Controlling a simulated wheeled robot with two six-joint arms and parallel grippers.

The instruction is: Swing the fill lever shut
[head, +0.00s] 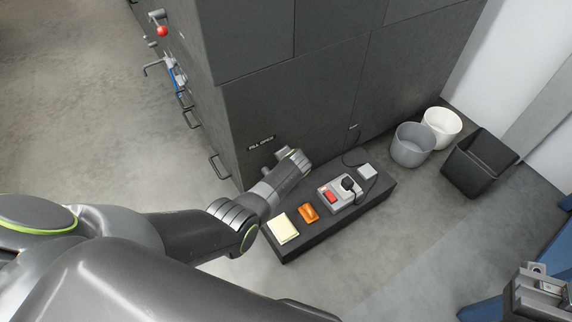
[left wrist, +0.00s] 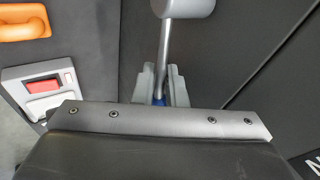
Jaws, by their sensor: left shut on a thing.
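My left gripper (left wrist: 161,88) is shut on the rod below that grip, with one finger on each side. A bit of blue shows low between the fingers.
A low black plinth (head: 290,252) below the cabinet holds a yellow pad (head: 282,229), an orange object (head: 307,212) and a grey box with a red switch (head: 330,196). Buckets (head: 412,146) and a black bin (head: 478,163) stand right. Floor at left is clear.

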